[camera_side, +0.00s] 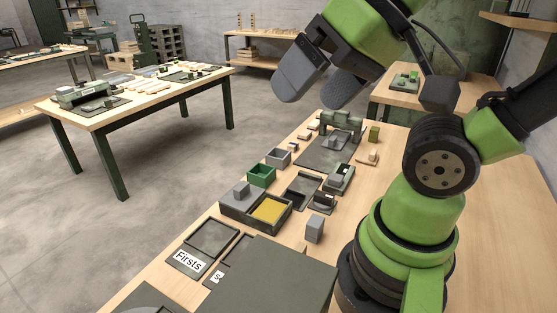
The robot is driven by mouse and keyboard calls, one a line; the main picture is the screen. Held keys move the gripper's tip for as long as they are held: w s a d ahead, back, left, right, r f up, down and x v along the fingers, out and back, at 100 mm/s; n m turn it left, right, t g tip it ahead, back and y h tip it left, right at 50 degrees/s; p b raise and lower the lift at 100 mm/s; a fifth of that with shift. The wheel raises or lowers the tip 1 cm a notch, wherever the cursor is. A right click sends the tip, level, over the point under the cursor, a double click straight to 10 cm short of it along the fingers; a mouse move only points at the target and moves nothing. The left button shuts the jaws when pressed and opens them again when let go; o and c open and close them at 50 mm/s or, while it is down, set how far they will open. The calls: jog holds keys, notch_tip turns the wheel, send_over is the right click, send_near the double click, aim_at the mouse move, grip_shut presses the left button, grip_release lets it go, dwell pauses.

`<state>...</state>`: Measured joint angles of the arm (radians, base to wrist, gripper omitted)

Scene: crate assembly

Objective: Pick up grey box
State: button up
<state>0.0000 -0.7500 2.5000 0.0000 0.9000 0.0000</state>
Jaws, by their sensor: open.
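My gripper (317,88) is at the top of the picture, high above the table, with its two dark grey fingers apart and nothing between them. A small grey box (315,229) stands upright on the wooden table, near my arm's base. A grey open-topped box (278,158) sits farther back, beside a green open-topped box (261,176). Another small grey block (241,189) is at the left part of a dark tray (232,210). I cannot tell which of these grey pieces is the task's grey box. My gripper touches none of them.
A yellow panel (270,209) lies in the dark tray's right compartment. The right side is bare.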

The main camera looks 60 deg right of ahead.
jog(key=n+g+h, duration=0.2)
jog(key=n+g, duration=0.1)
jog(key=n, duration=0.1)
send_over(278, 155)
jog(key=s+a, duration=0.2)
jog(key=s, duration=0.2)
jog(key=f, duration=2.5)
jog(key=shift+w+f, duration=0.2)
jog(key=x, duration=0.5)
jog(key=shift+w+a+f, duration=0.15)
jog(key=shift+w+f, duration=0.1)
